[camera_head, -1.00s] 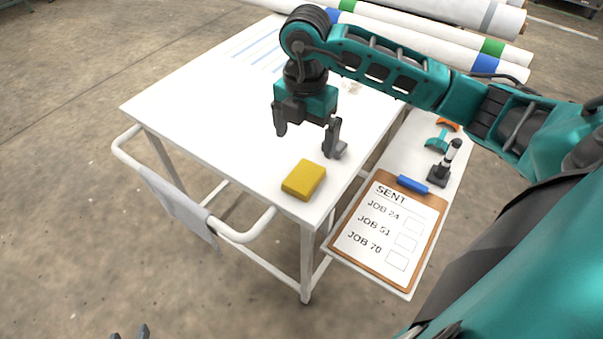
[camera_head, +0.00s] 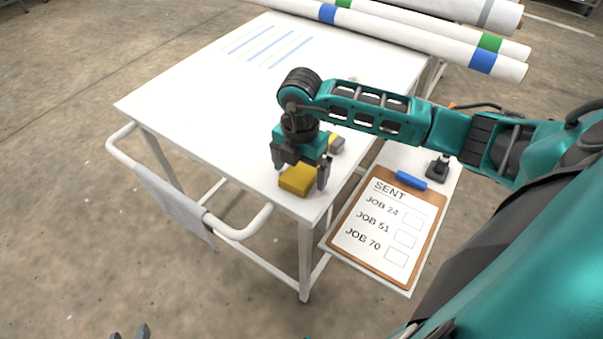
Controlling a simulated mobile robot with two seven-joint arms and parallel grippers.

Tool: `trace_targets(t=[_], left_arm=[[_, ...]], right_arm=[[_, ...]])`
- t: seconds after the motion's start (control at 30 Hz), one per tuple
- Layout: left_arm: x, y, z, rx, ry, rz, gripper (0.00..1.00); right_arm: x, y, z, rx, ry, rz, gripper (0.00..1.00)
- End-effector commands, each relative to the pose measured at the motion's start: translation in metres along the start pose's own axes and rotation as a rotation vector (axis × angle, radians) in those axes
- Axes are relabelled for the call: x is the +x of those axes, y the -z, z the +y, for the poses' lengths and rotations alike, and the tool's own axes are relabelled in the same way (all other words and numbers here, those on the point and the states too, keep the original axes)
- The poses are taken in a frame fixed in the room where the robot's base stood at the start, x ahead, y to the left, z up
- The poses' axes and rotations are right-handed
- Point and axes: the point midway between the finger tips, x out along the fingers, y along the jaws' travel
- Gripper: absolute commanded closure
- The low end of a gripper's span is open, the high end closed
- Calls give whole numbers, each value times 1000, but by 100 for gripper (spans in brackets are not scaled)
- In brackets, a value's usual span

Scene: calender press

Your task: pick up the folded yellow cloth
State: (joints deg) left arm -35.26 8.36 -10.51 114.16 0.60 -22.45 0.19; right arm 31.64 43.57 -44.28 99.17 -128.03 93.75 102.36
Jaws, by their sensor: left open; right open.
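The folded yellow cloth (camera_head: 295,182) is a small thick block lying near the front corner of the white table (camera_head: 200,90). My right gripper (camera_head: 301,176) points down over it and is open. Its two fingers stand on either side of the cloth, and the upper part of the cloth is partly hidden by the gripper. I cannot tell whether the fingers touch the cloth. My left gripper (camera_head: 130,333) shows only its dark fingertips at the bottom edge, apart from each other, far from the cloth.
A small grey and yellow object (camera_head: 337,144) lies just behind my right gripper. A clipboard (camera_head: 389,226) marked SENT lies on a side shelf, with a black stand (camera_head: 438,168) behind it. A rail (camera_head: 235,236) with a grey cloth (camera_head: 177,208) runs along the table's left side.

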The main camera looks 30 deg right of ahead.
Motion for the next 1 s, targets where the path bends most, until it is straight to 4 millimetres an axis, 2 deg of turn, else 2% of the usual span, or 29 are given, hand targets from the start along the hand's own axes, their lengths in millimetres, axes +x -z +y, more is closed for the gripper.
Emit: trace_targets(t=[0.07, 0.7, 1.0], left_arm=[[0, 1, 0, 0, 0, 2, 57], [0, 2, 0, 2, 0, 3, 57], [0, 1, 0, 2, 0, -1, 57]], right_arm=[[-1, 0, 0, 0, -1, 0, 1], [-1, 0, 0, 0, -1, 0, 61], [-4, 0, 0, 0, -2, 0, 61]])
